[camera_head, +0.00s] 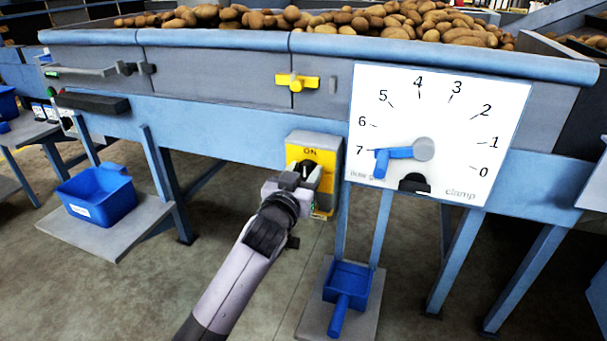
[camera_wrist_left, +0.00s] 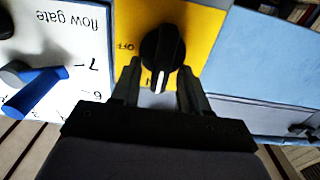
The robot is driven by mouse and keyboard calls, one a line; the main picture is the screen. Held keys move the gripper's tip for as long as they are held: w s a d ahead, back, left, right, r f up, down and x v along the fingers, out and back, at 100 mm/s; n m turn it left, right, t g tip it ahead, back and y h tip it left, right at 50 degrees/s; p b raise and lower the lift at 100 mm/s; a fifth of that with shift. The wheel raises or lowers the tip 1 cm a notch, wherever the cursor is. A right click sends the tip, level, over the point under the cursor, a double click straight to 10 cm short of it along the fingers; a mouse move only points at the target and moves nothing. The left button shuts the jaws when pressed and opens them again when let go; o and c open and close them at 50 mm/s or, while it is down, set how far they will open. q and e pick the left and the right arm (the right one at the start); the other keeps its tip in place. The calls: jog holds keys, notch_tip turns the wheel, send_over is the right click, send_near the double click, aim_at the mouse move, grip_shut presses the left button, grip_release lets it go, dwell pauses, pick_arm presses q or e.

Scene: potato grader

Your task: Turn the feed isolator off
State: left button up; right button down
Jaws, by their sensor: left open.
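The feed isolator is a yellow plate (camera_head: 325,158) with a black rotary knob (camera_wrist_left: 162,46), mounted on the blue frame left of the white dial panel. ON is printed at its top in the head view. In the left wrist view, which is upside down, the knob's white mark points down at the partly hidden ON label, and OFF is at the left. My left gripper (camera_head: 300,182) is in front of the plate. In the left wrist view the open gripper (camera_wrist_left: 160,88) has its fingers on either side of the knob's pointer end; I cannot tell whether they touch it.
A white flow gate panel (camera_head: 460,120) with a blue lever (camera_head: 396,153) pointing near 7 is close on the right. A yellow latch (camera_head: 297,82) sits above. A blue bin (camera_head: 97,196) stands at left, and a blue scoop box (camera_head: 347,283) is below.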

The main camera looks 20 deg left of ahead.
pick_arm(q)
grip_shut()
